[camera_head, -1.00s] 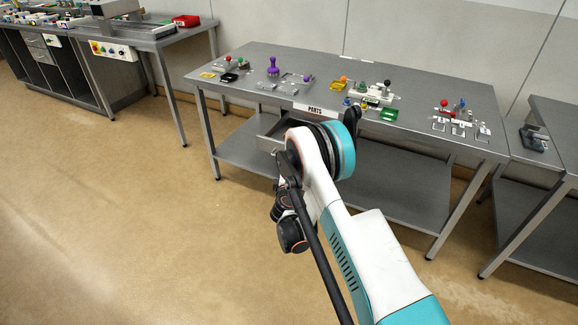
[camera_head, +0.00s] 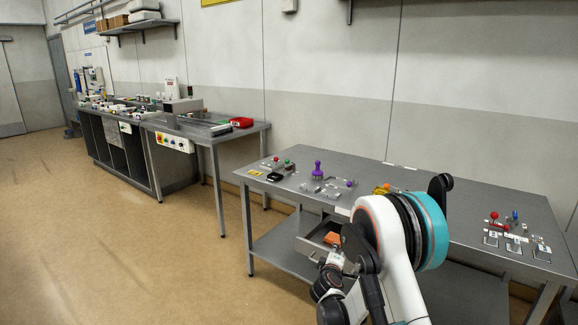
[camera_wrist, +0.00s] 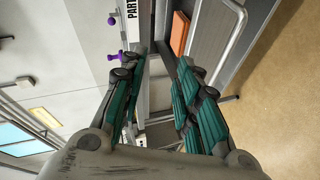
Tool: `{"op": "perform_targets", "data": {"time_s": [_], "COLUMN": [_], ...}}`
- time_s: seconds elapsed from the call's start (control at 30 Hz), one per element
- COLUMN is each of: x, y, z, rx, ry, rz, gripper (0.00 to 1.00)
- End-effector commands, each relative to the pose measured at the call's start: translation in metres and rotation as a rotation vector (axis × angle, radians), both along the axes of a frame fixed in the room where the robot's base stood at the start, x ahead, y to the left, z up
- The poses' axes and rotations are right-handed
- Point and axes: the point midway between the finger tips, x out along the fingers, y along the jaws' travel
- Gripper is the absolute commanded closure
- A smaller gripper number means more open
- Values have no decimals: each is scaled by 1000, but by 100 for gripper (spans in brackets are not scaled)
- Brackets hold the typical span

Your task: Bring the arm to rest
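My arm (camera_head: 402,275) is bent in front of the parts table in the head view, its teal-ringed joint covering part of the tabletop. My gripper (camera_wrist: 161,62) shows in the wrist view as two teal-padded fingers with a gap between them and nothing held. It is close to the front of the table, by the PARTS label (camera_wrist: 131,22) and the pulled-out drawer. In the head view I cannot make out the fingertips behind my arm.
The parts table (camera_head: 375,175) carries knobbed pieces, including a purple one (camera_head: 317,170). Its open drawer (camera_head: 308,247) holds an orange piece (camera_head: 332,238). The floor at left is clear.

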Motion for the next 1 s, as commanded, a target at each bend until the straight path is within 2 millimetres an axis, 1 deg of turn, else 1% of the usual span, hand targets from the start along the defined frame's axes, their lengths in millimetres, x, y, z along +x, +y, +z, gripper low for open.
{"op": "perform_targets", "data": {"time_s": [0.03,0.2,0.37,0.5,0.67,0.8,0.87,1.0], "x": [-4,-23,-49,-77,-115,-153,-170,-212], "y": [-5,-19,-31,-40,-48,-54,-56,-58], "z": [18,67,109,141,173,195,203,218], "rx": [29,134,233,318,415,501,536,621], "ry": [8,38,67,92,123,151,163,192], "rz": [-16,-69,-117,-160,-205,-246,-263,-301], "gripper": [70,70,70,70,70,70,70,70]}}
